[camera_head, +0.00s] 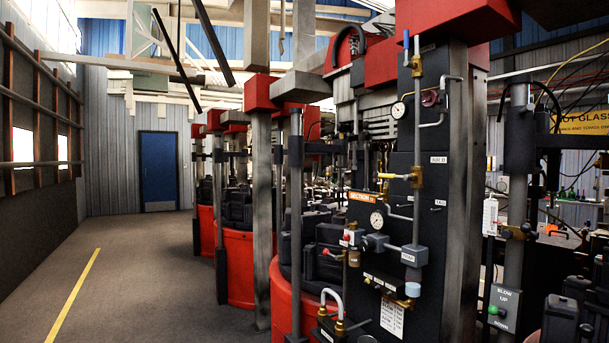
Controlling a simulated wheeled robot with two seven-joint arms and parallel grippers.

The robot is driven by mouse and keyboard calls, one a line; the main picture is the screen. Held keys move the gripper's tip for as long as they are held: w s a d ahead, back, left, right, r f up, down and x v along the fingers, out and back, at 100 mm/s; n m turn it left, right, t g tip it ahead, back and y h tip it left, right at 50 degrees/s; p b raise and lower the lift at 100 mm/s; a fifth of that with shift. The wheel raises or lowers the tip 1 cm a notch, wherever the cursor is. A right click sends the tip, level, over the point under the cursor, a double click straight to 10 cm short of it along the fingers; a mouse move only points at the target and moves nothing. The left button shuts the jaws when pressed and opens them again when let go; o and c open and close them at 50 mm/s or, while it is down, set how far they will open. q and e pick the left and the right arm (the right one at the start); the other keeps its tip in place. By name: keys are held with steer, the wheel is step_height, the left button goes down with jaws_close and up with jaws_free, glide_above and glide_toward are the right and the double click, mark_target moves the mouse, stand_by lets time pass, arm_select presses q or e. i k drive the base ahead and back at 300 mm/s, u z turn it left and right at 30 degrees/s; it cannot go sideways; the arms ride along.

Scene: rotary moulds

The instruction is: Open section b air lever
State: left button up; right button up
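A dark machine panel (430,215) stands right of the middle, with an orange sign (361,197) reading "SECTION"; its letter is too small to read surely. A brass valve with a yellow lever (391,176) sits on the panel's pipework, the lever lying about level and pointing left. A blue lever (406,40) stands upright beside a brass valve at the panel's top. I cannot tell which lever is the air lever. Neither of my grippers is in view.
Two round gauges, upper (398,110) and lower (376,220), sit among the panel's pipes. Red-based machines (237,265) line up behind it. Open floor (150,270) with a yellow line (75,295) lies left, leading to a blue door (158,170).

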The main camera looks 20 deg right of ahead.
mark_target(382, 175)
steer(key=u, duration=0.2)
steer(key=i, duration=1.05)
steer(key=z, duration=3)
